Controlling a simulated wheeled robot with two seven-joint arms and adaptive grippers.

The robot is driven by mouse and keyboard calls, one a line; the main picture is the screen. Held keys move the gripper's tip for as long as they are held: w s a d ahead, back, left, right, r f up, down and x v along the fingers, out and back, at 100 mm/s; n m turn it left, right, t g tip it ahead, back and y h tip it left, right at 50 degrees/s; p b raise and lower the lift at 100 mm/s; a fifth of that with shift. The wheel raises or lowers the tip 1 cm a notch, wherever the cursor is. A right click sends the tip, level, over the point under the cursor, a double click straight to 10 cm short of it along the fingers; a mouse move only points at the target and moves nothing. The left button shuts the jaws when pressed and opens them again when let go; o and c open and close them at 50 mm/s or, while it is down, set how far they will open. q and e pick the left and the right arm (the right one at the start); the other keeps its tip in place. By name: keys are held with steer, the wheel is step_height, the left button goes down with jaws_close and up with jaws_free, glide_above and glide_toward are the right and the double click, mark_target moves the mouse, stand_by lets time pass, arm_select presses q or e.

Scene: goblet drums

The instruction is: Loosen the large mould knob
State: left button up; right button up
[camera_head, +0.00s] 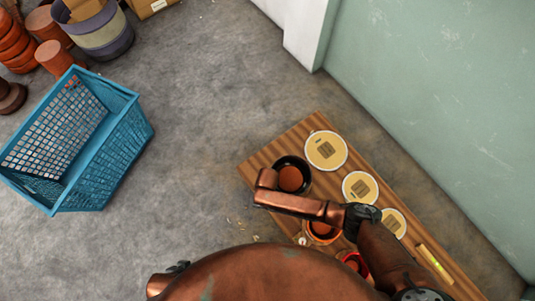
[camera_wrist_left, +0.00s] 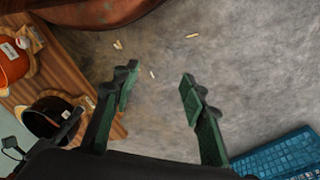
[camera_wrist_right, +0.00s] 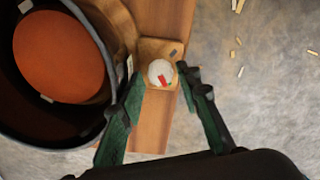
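The large black mould (camera_head: 304,164) stands on the wooden bench with a terracotta shell (camera_head: 291,179) inside. In the right wrist view it fills the left side (camera_wrist_right: 98,40). Its knob (camera_wrist_right: 160,73), round and white with a red mark, sits on a small wooden block beside the mould. My right gripper (camera_wrist_right: 161,80) is open, with its fingertips on either side of the knob; whether they touch it is unclear. My arm hides this knob in the head view. My left gripper (camera_wrist_left: 158,80) is open and empty above the floor, outside the head view.
An orange mould (camera_head: 322,233) and a red mould (camera_head: 352,257) stand farther along the bench (camera_head: 262,150). Round labelled discs (camera_head: 326,150) lie along its wall side. A blue basket (camera_head: 118,150) stands on the floor at left. Small scraps lie on open floor.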

steer(key=shift+f+b, duration=0.4)
steer(key=shift+f, duration=0.5)
arm_select(q)
steer(key=shift+w+d+f+t, duration=0.5)
steer(key=shift+w+d+f, duration=0.25)
steer(key=shift+w+f, duration=0.25)
arm_select(e)
steer(key=shift+c, duration=0.7)
jaws_close()
